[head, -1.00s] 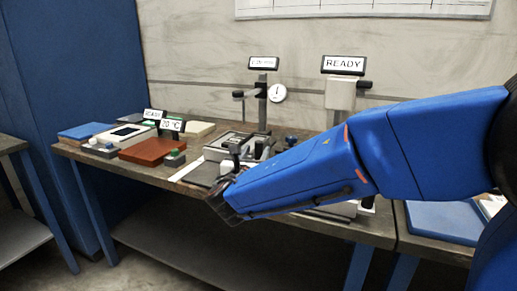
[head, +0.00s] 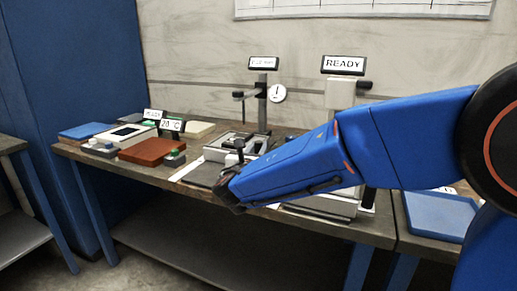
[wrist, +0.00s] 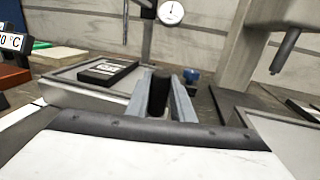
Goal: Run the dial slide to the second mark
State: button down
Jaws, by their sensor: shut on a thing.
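A round white dial (head: 277,93) is fixed to a grey upright stand at the back of the bench; it also shows at the top of the wrist view (wrist: 171,12). A small black-framed display (head: 263,63) tops the stand, its text too small to read. My gripper (head: 229,181) is low at the bench's front edge, in front of the stand. In the wrist view its two grey fingers (wrist: 160,98) are closed on an upright black knob (wrist: 158,90). What the knob joins below is hidden. The slide's marks cannot be made out.
A stand with a READY display (head: 343,65) is to the right, partly behind my arm. A brown block (head: 146,151) and pale boxes lie on the left. A blue tray (head: 440,214) is at the right. A dark flat labelled piece (wrist: 107,72) lies left of the fingers.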

jog(key=w, duration=0.1)
jog(key=w+d, duration=0.1)
jog(key=w, duration=0.2)
jog(key=shift+w+d, duration=0.35)
jog(key=shift+d, duration=0.05)
jog(key=c, duration=1.5)
grip_release()
jog(key=shift+c, duration=0.2)
jog(key=shift+s, duration=0.1)
jog(key=s+a, duration=0.1)
jog(key=s, duration=1)
jog(key=s+a, duration=0.1)
jog(key=s, duration=0.5)
jog(key=shift+a, duration=0.35)
